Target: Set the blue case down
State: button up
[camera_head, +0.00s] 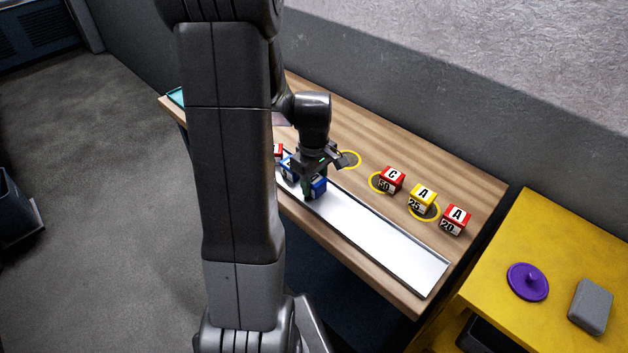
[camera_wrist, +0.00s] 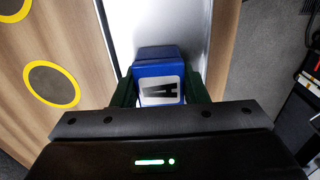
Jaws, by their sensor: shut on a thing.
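The blue case (camera_head: 318,187) is in my gripper, low over the metal tray (camera_head: 385,240) on the wooden table. In the wrist view the blue case (camera_wrist: 158,72) shows a white label with a black letter that looks like "A", between two green fingers. My gripper (camera_head: 309,184) is shut on it. I cannot tell whether the case touches the tray. Another blue case (camera_head: 287,165) stands just left of my gripper, partly hidden by my arm.
A red "C 50" case (camera_head: 391,179), a yellow "A 25" case (camera_head: 422,197) and a red "A 20" case (camera_head: 455,219) stand behind the tray. A yellow ring (camera_head: 350,160) is empty. The tray's right part is clear. A yellow cabinet (camera_head: 560,245) stands at right.

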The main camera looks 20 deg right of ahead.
aim_at(314, 178)
jog(key=o, duration=1.1)
jog(key=shift+f, duration=0.1)
notch_tip(314, 178, up, 12)
jog(key=shift+r, duration=0.2)
